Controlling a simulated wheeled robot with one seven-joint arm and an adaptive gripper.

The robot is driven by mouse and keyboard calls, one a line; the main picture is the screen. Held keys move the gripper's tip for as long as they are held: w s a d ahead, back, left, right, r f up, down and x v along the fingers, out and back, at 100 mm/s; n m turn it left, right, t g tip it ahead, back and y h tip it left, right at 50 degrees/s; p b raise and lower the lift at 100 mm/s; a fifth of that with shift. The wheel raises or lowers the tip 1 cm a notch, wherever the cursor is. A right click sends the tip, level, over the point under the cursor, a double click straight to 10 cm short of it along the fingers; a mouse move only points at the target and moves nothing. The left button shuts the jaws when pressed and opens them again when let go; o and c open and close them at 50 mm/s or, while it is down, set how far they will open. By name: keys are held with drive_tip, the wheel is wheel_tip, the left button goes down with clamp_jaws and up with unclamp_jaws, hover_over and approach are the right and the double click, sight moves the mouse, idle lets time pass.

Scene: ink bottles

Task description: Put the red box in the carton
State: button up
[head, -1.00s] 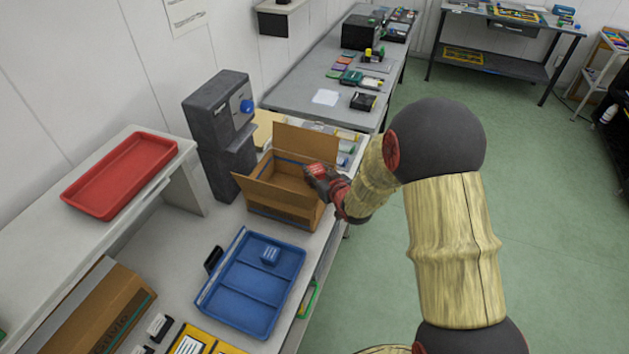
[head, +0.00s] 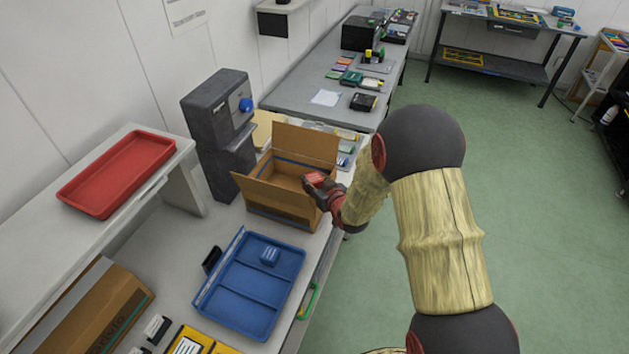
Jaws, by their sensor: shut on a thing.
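The open cardboard carton (head: 283,203) stands on the white bench with its flaps spread. My gripper (head: 318,184) is at the carton's right side, by its rim. It is shut on the small red box (head: 314,178), which shows at the fingertips over the right part of the carton's opening. My gripper hides part of the carton's right side. I cannot tell how far the box is above the carton's floor.
A blue divided tray (head: 240,308) lies in front of the carton. A dark grey machine (head: 215,120) stands behind it at the left. A red tray (head: 118,173) sits on a raised shelf. Another carton (head: 95,310) is at lower left.

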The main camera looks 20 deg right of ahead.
drive_tip(key=shift+f, duration=0.25)
drive_tip(key=o, duration=1.2)
drive_tip(key=shift+c, duration=0.2)
drive_tip(key=shift+r, duration=0.15)
